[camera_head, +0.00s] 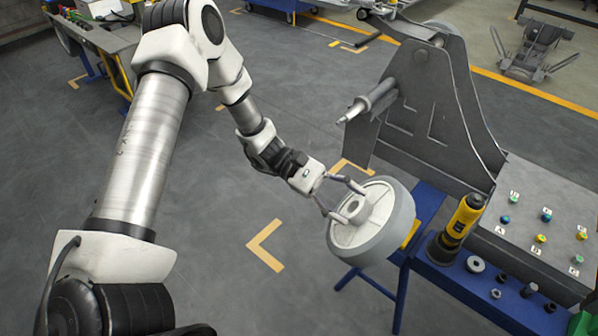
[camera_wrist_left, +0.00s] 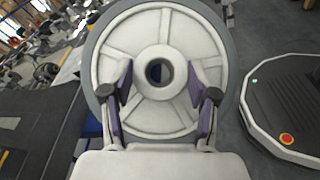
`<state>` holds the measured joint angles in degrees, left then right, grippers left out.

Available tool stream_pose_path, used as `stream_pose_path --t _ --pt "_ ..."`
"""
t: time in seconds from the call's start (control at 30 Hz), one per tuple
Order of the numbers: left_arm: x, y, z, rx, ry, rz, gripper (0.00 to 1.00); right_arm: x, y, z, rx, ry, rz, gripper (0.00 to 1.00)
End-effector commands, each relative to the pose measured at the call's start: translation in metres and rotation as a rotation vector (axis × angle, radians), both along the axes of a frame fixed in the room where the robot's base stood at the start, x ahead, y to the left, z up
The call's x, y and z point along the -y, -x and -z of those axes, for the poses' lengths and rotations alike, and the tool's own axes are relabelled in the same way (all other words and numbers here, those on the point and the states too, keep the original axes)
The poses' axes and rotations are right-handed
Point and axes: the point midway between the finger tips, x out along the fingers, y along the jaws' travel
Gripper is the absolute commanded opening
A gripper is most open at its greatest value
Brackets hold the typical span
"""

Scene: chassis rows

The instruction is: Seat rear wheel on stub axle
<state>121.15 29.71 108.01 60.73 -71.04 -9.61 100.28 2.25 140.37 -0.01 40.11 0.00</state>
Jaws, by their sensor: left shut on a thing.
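The rear wheel (camera_head: 376,228), light grey with a spoked face and a centre hub hole, is held in the air by my left gripper (camera_head: 342,198). In the left wrist view the wheel (camera_wrist_left: 195,55) faces the camera, and the two fingers of the gripper (camera_wrist_left: 160,98) are shut on its hub from both sides. The stub axle (camera_head: 366,104) sticks out to the left from the grey upright chassis plate (camera_head: 435,120). The wheel is below the axle and apart from it. The right gripper is not in view.
A blue bench (camera_head: 455,275) carries a yellow and black power tool (camera_head: 460,222) and several dark sockets. A sloped panel (camera_head: 540,222) with several coloured knobs stands at right. A workbench (camera_head: 105,40) is at far left. The floor left of the wheel is clear.

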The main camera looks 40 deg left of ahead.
Motion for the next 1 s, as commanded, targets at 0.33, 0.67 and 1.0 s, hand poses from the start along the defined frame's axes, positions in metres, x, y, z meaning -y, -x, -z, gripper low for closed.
stream_pose_path --t 0.33,0.67,1.0 --pt "-0.072 -0.032 -0.023 0.269 0.358 -0.722 0.00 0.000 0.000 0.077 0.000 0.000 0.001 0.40" --pt "-0.144 -0.033 -0.023 0.519 0.424 -1.128 0.00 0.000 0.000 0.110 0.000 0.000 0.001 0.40" --pt "-0.146 -0.055 -0.023 0.538 0.421 -1.144 0.00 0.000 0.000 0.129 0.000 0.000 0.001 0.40"
